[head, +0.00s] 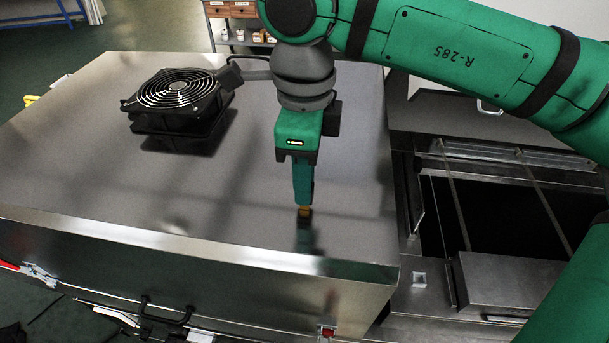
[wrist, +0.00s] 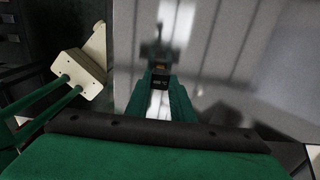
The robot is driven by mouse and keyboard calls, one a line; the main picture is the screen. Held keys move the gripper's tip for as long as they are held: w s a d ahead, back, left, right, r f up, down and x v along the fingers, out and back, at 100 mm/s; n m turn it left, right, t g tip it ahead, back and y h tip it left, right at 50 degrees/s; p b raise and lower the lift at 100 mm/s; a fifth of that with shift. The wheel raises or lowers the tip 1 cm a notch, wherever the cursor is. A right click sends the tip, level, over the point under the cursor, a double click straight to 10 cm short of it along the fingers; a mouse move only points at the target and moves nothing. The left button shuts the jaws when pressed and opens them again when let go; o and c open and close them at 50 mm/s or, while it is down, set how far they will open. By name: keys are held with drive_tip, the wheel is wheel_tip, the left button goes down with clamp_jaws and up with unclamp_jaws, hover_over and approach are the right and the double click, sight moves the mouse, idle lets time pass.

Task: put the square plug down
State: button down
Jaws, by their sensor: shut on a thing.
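My gripper (head: 303,203) points straight down over the bare metal top of the large steel housing (head: 130,190), near its right side. It is shut on the square plug, a small orange-brown piece (head: 304,211) at the fingertips. In the wrist view the plug (wrist: 160,68) shows as a small dark piece with an orange patch between the green fingertips (wrist: 160,85). The fingers hide most of it. The plug is very close to the metal top, with its reflection just below; I cannot tell whether it touches.
A black fan (head: 176,100) with a round wire grille sits on the metal top to the left of my gripper. An open dark bay (head: 500,215) with rails lies to the right of the housing. The top around the plug is clear. A shelf unit (head: 236,20) stands behind.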

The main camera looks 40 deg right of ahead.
drive_tip(key=c, duration=1.5)
unclamp_jaws()
drive_tip(key=shift+c, duration=0.2)
wheel_tip(320, 180, up, 12)
drive_tip(key=shift+r, duration=0.15)
